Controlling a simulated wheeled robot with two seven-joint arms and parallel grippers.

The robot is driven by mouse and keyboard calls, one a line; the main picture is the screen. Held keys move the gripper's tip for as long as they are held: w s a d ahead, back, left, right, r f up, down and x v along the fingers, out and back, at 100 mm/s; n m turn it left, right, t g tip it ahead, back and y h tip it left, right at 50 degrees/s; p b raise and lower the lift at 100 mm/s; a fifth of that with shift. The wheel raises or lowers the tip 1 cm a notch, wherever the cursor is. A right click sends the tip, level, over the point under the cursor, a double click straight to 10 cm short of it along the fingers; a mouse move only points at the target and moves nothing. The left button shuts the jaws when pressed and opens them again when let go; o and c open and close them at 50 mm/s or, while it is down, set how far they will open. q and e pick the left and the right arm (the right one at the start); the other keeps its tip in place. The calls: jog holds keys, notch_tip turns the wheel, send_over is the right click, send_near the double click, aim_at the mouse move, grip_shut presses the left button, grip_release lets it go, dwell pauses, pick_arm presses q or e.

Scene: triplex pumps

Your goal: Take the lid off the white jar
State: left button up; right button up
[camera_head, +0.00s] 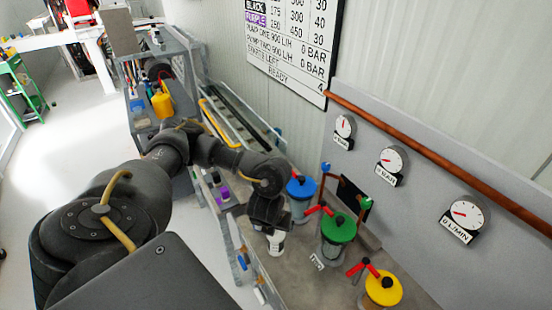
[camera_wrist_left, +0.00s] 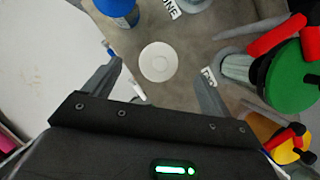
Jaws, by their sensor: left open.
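The white jar (camera_head: 276,243) stands on the grey bench, directly below my left gripper (camera_head: 270,226). In the left wrist view its round white lid (camera_wrist_left: 158,62) is seen from above. The lid appears to be on the jar. My left gripper (camera_wrist_left: 157,76) is open, with one finger to each side of the lid in the picture. I cannot tell how far above the lid the fingertips are. The jar's body is mostly hidden. My right gripper is in neither view.
Pumps with blue (camera_head: 301,187), green (camera_head: 338,226) and yellow (camera_head: 383,289) tops stand beside the jar, with red handles close by. Gauges (camera_head: 389,163) and a copper pipe (camera_head: 430,156) line the wall behind. The bench edge lies left of the jar, with open floor beyond.

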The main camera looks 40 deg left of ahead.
aim_at(276, 232)
pick_arm(q)
jog(key=shift+b+x, duration=0.65)
jog(key=shift+x, duration=1.95)
jog(key=shift+d, duration=0.1)
jog(key=c, duration=1)
